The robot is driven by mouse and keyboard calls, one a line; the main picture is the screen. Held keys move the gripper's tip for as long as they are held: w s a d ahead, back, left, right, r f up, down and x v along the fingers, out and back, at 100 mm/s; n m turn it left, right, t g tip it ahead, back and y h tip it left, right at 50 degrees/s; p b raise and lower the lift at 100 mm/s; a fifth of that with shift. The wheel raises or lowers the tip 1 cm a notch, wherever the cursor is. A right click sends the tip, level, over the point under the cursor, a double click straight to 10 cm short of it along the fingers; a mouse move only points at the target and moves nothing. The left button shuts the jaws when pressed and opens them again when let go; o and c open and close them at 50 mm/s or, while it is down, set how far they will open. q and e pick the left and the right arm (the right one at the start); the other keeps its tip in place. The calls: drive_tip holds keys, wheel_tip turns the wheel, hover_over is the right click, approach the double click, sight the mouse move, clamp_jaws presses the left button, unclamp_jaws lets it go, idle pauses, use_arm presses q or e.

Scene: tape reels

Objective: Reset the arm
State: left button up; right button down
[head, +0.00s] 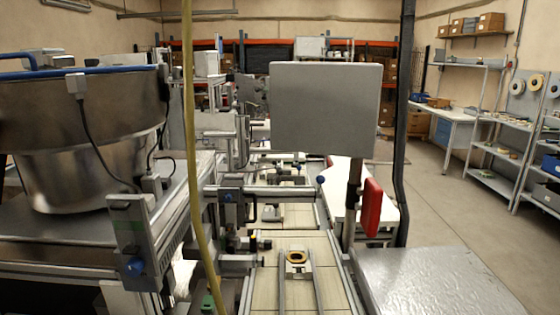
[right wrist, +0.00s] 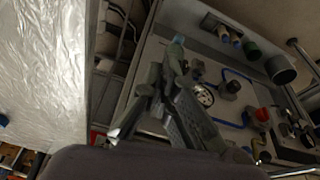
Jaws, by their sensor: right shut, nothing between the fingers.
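My right gripper (right wrist: 168,88) shows in the right wrist view as grey jointed fingers. It is shut and empty. It is in front of a grey machine panel (right wrist: 155,55) with gauges and blue tubing; I cannot tell how far off that is. Neither of my grippers shows in the head view. Tape reels (head: 535,83) hang on a grey pegboard at the far right of the head view.
A steel bowl feeder (head: 85,125) stands at left. A grey panel on a post (head: 325,110) rises in the middle. A wrapped surface (head: 435,280) is at lower right; a similar one (right wrist: 42,70) fills the wrist view's left. The floor (head: 440,210) at right is clear.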

wheel_tip(320, 180, down, 23)
drive_tip(key=s+g+b, duration=0.1)
drive_tip(key=s, duration=0.2)
drive_tip(key=s+d+f+g+b, duration=0.1)
drive_tip(key=s+d+f, duration=0.2)
drive_tip(key=s+f, duration=1.3)
drive_tip(key=shift+f, duration=0.65)
drive_tip(key=shift+s+d, duration=0.1)
drive_tip(key=shift+s, duration=0.05)
